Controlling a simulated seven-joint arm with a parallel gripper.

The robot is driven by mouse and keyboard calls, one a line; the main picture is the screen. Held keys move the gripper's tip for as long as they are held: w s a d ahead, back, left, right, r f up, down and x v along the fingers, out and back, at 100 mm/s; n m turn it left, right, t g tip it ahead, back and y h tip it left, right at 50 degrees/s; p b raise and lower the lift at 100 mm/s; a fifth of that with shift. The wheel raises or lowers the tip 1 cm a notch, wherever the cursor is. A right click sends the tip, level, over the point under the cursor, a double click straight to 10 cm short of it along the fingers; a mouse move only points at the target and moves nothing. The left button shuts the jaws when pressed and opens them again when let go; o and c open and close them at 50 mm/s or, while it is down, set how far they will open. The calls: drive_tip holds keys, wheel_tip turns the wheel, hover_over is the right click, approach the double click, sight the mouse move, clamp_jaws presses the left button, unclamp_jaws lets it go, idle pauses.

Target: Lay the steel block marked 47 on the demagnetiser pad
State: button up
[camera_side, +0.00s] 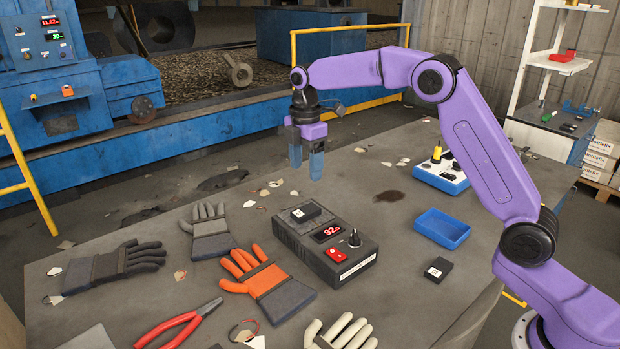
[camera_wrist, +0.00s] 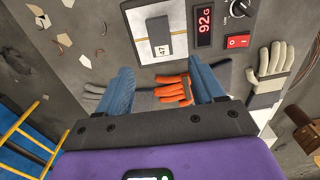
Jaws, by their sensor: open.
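The dark steel block (camera_wrist: 157,29) has a white label reading 47 in the wrist view. It lies on the pale pad (camera_wrist: 139,38) of the demagnetiser (camera_side: 322,248), a dark box with a red display and a knob. The block (camera_side: 306,212) also shows on top of the box in the side view, where its label is too small to read. My gripper (camera_side: 306,158) is open and empty, above the table behind the box and apart from the block. Its blue fingers also show in the wrist view (camera_wrist: 160,80).
Another small dark block (camera_side: 437,268) with a white label lies right of the box. Gloves, including an orange one (camera_side: 262,275), and red pliers (camera_side: 178,325) lie in front and left.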

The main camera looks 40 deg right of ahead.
drive_tip(key=shift+r, duration=0.25)
drive_tip(key=shift+s, duration=0.1)
drive_tip(key=s+a+r+m, duration=0.1)
drive_tip(key=s+a, duration=0.2)
drive_tip(key=s, duration=0.7)
drive_tip(key=s+a+r+m, duration=0.1)
drive_tip(key=s+a, duration=0.2)
drive_tip(key=s, duration=0.6)
drive_tip(key=s+d+f+m, duration=0.1)
drive_tip(key=s+d, duration=0.1)
drive_tip(key=s, duration=0.5)
drive_tip(key=s+d+f+m, duration=0.1)
drive_tip(key=s+d+f, duration=0.1)
drive_tip(key=s, duration=0.6)
drive_tip(key=s+d+f+m, duration=0.1)
drive_tip(key=s+d+f, duration=0.1)
drive_tip(key=s, duration=0.6)
drive_tip(key=shift+d, duration=0.85)
